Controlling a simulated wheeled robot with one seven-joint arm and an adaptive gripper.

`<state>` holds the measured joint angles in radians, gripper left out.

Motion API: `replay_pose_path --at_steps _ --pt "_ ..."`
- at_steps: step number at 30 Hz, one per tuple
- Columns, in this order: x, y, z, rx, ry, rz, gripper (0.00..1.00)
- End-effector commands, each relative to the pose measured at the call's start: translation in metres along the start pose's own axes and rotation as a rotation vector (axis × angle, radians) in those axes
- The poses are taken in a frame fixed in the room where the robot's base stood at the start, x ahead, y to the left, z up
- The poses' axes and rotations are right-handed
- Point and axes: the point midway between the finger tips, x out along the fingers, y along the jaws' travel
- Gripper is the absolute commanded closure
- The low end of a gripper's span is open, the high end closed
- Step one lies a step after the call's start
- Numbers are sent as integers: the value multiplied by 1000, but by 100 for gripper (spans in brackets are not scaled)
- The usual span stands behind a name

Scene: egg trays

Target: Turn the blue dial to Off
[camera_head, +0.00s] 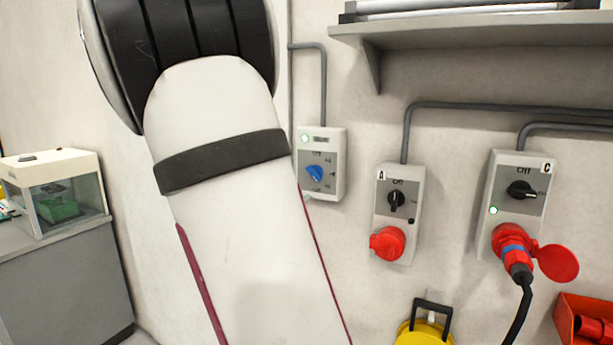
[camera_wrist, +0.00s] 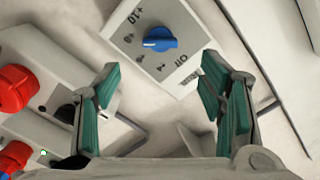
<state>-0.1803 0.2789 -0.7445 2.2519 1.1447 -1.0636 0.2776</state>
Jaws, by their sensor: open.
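The blue dial (camera_head: 314,173) is on the front of a grey wall box (camera_head: 336,160), just right of my arm in the head view. A green light glows at the box's top, and "Off" is marked above the dial. In the wrist view the dial (camera_wrist: 160,40) lies above the space between my fingers, with its bar roughly level and "Off" printed to its lower right. Which mark it points to is unclear. My gripper (camera_wrist: 163,85) is open and empty, apart from the dial, with green finger pads. It is hidden in the head view.
Box A (camera_head: 398,225) with a black switch and red socket, and box C (camera_head: 518,180) with a red plug (camera_head: 512,245) and cable, stand to the right. A shelf (camera_head: 470,32) juts out above. A yellow object (camera_head: 420,334) with a black handle sits below.

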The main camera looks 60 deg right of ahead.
Motion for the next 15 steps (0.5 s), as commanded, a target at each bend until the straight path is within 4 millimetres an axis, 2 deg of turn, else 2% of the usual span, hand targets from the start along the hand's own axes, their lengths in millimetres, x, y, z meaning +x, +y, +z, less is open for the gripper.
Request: replay_pose_path --at_steps 1,9,15 --pt "11 1 -1 -2 4 1 37" --pt "64 1 -1 -2 2 1 37" --pt "91 0 0 -2 -1 0 37"
